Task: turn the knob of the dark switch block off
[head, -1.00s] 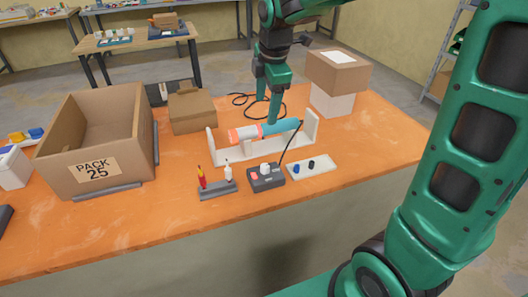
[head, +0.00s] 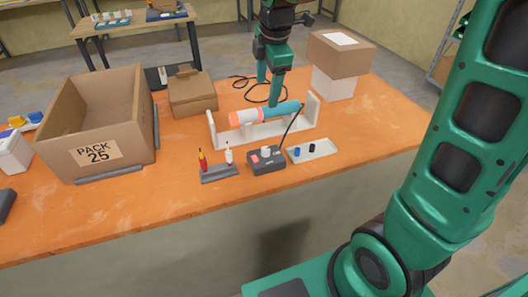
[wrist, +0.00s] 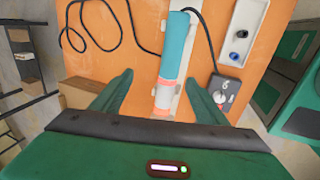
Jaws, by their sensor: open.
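The dark switch block (head: 266,164) sits near the front of the orange table, with a pale knob (head: 265,150) and a reddish button on top. The block also shows at the right in the wrist view (wrist: 231,86), with its knob (wrist: 219,97) facing up. My gripper (head: 268,92) is open and empty, fingers pointing down, above and behind the block in the head view. In the wrist view the gripper (wrist: 158,85) has its fingers apart on either side of a teal, white and pink cylinder, and the block lies right of the right finger. I cannot tell the knob's exact setting.
The cylindrical tool (head: 278,113) rests on a white cradle (head: 232,136) behind the block. A white strip (head: 323,149) with two small knobs stands right, a grey holder (head: 219,175) left. A cable runs close by. An open carton (head: 118,150) stands left.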

